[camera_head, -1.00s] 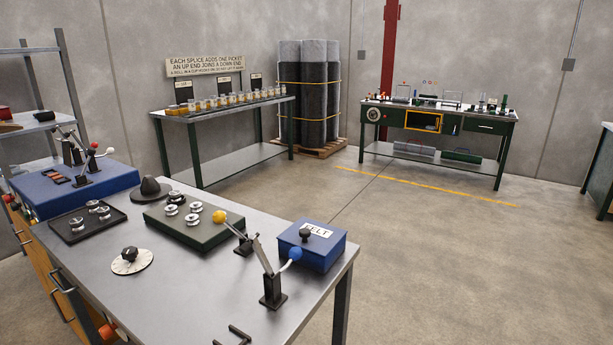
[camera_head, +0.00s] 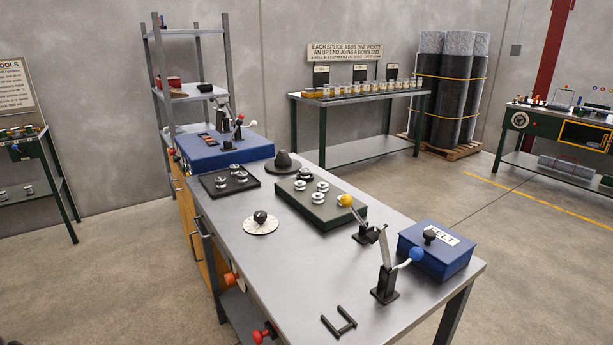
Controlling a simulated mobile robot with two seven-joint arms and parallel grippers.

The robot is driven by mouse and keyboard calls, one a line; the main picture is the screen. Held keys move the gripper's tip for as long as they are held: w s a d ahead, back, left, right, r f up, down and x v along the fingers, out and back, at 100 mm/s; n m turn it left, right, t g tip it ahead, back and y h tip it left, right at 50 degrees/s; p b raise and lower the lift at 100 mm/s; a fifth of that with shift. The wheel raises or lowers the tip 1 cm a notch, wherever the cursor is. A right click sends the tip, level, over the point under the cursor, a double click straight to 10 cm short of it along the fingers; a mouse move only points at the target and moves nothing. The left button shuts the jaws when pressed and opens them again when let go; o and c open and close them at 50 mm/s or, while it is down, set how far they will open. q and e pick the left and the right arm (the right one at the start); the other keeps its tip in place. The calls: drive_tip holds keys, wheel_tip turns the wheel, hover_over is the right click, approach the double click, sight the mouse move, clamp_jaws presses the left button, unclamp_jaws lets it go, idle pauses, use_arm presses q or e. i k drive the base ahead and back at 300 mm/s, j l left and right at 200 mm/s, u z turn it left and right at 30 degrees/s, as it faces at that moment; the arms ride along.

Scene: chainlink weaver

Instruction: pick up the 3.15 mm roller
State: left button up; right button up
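Small silver spool-shaped rollers stand in two places on the grey metal workbench (camera_head: 290,262). Several rollers (camera_head: 317,198) sit on a green block (camera_head: 345,216) in the middle of the bench. A few more rollers (camera_head: 220,182) sit in a shallow black tray (camera_head: 213,192) to the left of it. No size marking is legible on any roller, so I cannot tell which one is 3.15 mm. Neither of my grippers is in view.
Floor is open right of the bench.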

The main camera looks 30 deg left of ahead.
sight(305, 172)
drive_tip(key=i+l+z, duration=0.2)
drive_tip(key=i+l, duration=0.15)
drive_tip(key=i+l+z, duration=0.15)
drive_tip(key=i, duration=0.25)
drive_tip(key=i+l+z, duration=0.2)
drive_tip(key=i+l, duration=0.15)
drive_tip(key=i+l+z, duration=0.15)
drive_tip(key=i, duration=0.35)
drive_tip(key=i+u, duration=0.2)
drive_tip(key=i, duration=0.3)
drive_tip(key=i+l+u, duration=0.1)
drive_tip(key=i+u, duration=0.15)
drive_tip(key=i, duration=0.2)
drive_tip(key=i+l+u, duration=0.2)
drive_tip(key=i, duration=0.3)
drive_tip(key=i+j+u, duration=0.15)
drive_tip(key=u, duration=0.3)
drive_tip(key=i+u, duration=0.3)
drive_tip(key=u, duration=0.15)
drive_tip(key=i+u, duration=0.25)
drive_tip(key=u, duration=0.15)
drive_tip(key=i+l+u, duration=0.1)
drive_tip(key=i+u, duration=0.15)
drive_tip(key=u, duration=0.2)
